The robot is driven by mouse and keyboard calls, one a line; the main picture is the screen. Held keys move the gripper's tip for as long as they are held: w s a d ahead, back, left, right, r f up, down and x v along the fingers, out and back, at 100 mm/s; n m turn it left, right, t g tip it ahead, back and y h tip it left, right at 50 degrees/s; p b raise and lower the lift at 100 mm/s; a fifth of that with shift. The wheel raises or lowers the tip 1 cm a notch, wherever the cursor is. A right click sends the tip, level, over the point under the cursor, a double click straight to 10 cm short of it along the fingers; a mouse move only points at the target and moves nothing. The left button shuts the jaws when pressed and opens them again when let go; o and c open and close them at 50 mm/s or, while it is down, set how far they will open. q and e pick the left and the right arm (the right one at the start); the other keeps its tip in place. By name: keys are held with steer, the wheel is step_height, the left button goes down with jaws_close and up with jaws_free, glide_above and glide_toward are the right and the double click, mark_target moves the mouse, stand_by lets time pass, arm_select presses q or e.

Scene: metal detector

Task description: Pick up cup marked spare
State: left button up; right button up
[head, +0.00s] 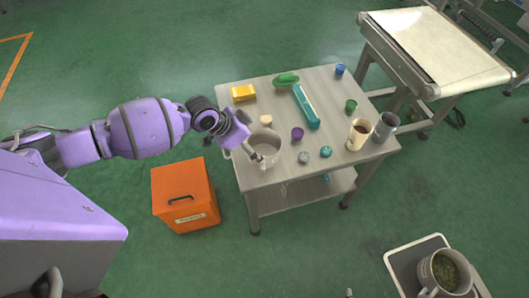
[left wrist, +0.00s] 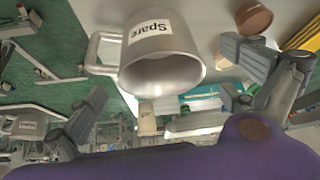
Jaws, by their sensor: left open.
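The cup marked Spare (left wrist: 160,55) is a light grey metal mug with a white label and a side handle. It fills the upper middle of the left wrist view, with its handle to the left. In the head view this cup (head: 266,150) stands at the table's left front part, its label not readable. My left gripper (head: 251,147) is at the cup's left side, partly over it. In the left wrist view its fingers (left wrist: 163,75) are spread apart, one on each side of the cup, with nothing held. My right gripper is not in view.
The table (head: 330,91) also holds a yellow block (head: 243,92), a teal box (head: 306,106), a purple cup (head: 297,134), a cream cup (head: 359,134), a grey mug (head: 386,127) and small items. An orange box (head: 183,190) stands on the floor left. A tray (head: 400,268) holds another mug (head: 444,271).

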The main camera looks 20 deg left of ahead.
arm_select(q)
steer(key=x, duration=0.4)
steer(key=shift+w+d, duration=0.2)
steer(key=shift+d, duration=0.05)
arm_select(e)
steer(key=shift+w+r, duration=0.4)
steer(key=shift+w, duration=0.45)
arm_select(q)
steer(key=shift+c, duration=0.5)
steer(key=c, duration=0.9)
steer(key=shift+c, duration=0.2)
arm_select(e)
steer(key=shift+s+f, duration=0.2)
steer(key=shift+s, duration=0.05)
arm_select(q)
steer(key=shift+r, duration=0.1)
steer(key=shift+c, duration=0.2)
